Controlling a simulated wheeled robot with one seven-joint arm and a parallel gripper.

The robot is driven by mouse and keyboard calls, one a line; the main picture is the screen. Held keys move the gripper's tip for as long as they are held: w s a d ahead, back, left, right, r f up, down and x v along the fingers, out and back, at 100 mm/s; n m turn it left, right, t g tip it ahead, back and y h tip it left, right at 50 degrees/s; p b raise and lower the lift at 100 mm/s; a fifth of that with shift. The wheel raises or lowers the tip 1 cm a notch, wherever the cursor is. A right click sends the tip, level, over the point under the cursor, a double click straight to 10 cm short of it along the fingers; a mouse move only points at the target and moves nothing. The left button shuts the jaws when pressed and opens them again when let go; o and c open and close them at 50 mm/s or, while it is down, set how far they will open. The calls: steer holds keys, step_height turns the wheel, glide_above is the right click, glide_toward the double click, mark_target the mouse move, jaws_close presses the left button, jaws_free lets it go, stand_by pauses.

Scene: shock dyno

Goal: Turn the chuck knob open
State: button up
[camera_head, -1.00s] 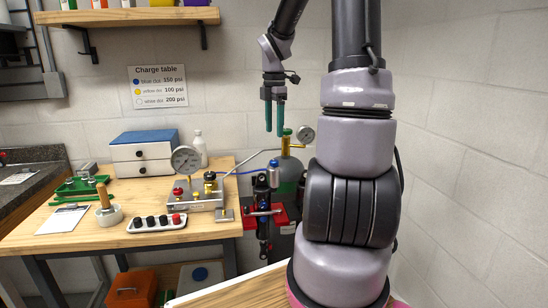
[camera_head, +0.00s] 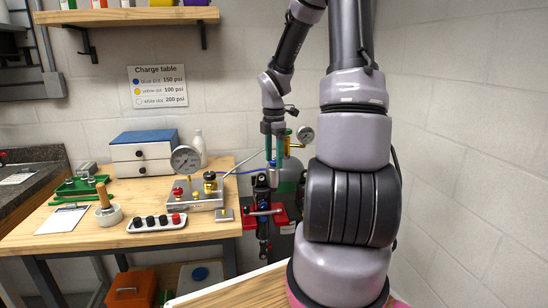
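The charging chuck (camera_head: 274,178) shows as a small silver cylinder above the black shock (camera_head: 262,215) at the right end of the wooden bench. The blue top it showed earlier is now mostly hidden by my fingers. My gripper (camera_head: 274,158) points straight down with its two teal fingers apart. The fingertips are at the height of the chuck's top, one to each side of it in this view. I cannot tell whether they touch it.
A steel block with a pressure gauge (camera_head: 185,160) and small knobs stands left of the chuck. A thin blue hose runs toward the chuck. A green gas bottle (camera_head: 291,172) with its own gauge (camera_head: 305,134) is close behind my gripper.

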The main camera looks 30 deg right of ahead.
jaws_close()
